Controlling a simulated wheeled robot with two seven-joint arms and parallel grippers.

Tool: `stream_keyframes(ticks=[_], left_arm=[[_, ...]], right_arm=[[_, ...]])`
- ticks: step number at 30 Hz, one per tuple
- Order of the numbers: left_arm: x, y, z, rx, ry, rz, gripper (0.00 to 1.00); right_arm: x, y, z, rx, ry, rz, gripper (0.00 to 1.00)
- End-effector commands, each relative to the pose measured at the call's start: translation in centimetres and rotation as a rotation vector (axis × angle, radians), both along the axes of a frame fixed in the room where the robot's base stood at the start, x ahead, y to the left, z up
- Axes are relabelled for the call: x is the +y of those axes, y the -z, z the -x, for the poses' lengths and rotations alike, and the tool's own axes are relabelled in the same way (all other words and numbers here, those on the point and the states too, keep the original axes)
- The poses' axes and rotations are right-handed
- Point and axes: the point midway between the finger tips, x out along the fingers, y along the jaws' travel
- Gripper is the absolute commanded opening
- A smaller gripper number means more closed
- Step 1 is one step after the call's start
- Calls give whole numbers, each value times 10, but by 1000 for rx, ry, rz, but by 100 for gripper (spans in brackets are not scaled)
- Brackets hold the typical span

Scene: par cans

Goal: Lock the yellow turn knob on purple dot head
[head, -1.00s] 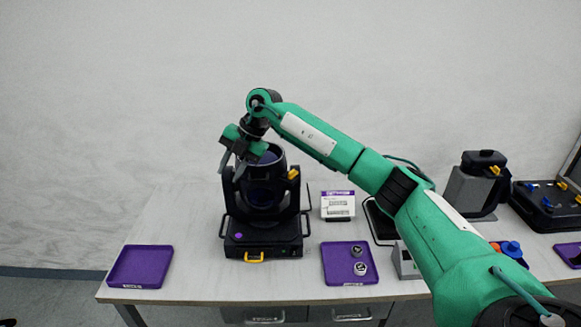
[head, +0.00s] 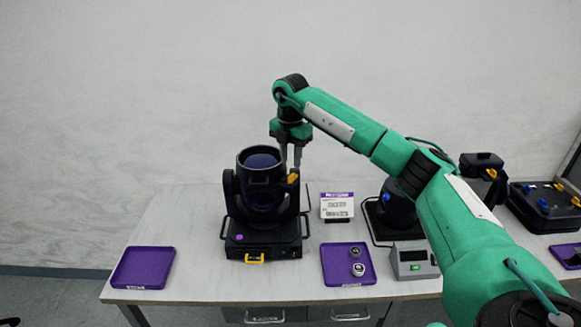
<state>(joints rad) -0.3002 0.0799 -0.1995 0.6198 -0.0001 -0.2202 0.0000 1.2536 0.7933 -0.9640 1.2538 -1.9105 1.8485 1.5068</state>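The black moving-head light (head: 262,200) with a purple dot (head: 239,237) on its base stands upright on the table, its dark lens facing up. A yellow turn knob (head: 293,178) sits at the top of its right yoke arm. My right gripper (head: 291,164) points down just above that knob, its two fingers apart with a gap between them. Whether the fingertips touch the knob I cannot tell. A yellow handle (head: 254,259) shows at the front of the base. My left gripper is not in view.
An empty purple tray (head: 143,268) lies at the left. Another purple tray (head: 335,272) holds small round parts. A label card (head: 337,205) stands behind it. A second dark head (head: 397,203), a grey box (head: 415,262) and a black case (head: 545,205) are at right.

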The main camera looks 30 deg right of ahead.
Motion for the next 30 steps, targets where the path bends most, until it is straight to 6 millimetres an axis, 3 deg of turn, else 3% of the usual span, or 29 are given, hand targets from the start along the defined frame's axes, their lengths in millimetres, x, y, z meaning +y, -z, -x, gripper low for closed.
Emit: stream_keyframes(ticks=[3, 9, 20, 21, 25, 30], left_arm=[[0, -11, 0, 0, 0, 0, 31], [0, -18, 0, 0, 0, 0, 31], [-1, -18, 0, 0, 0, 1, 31], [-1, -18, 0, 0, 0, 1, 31], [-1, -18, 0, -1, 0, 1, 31], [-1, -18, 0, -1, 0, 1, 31]], right_arm=[[0, 21, 1, 4, -1, -1, 30], [0, 45, 0, -1, -1, -1, 30], [0, 53, 0, -1, -1, 0, 30], [0, 53, 0, -1, -1, 0, 28], [0, 52, 0, -1, -1, 0, 2], [0, 52, 0, -1, -1, -1, 0]])
